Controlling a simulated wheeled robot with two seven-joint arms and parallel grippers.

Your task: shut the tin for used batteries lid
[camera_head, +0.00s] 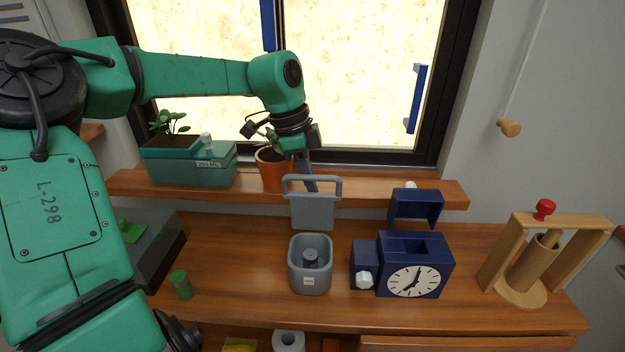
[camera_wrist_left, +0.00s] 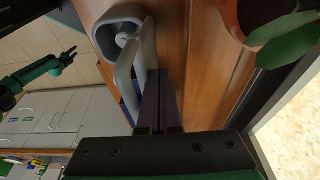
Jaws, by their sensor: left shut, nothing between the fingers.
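The tin for used batteries looks to be the grey open box (camera_head: 309,279) with a small label and a post inside, on the wooden worktop. Its grey lid (camera_head: 313,212) stands upright at the back edge, with a loop handle on top. My left gripper (camera_head: 311,186) is shut and empty, its dark fingers pointing down just behind the lid's handle. In the left wrist view the fingers (camera_wrist_left: 157,103) lie beside the lid's handle (camera_wrist_left: 146,50); I cannot tell whether they touch. The tin (camera_wrist_left: 112,25) shows beyond. My right gripper (camera_wrist_left: 70,54) shows small in the left wrist view; its jaws are unclear.
A blue clock box (camera_head: 431,254) with a raised lid stands right of the tin. A wooden frame (camera_head: 492,255) is farther right. A potted plant (camera_head: 271,175) and green planter (camera_head: 188,169) are on the sill. A green cylinder (camera_head: 181,284) stands to the left.

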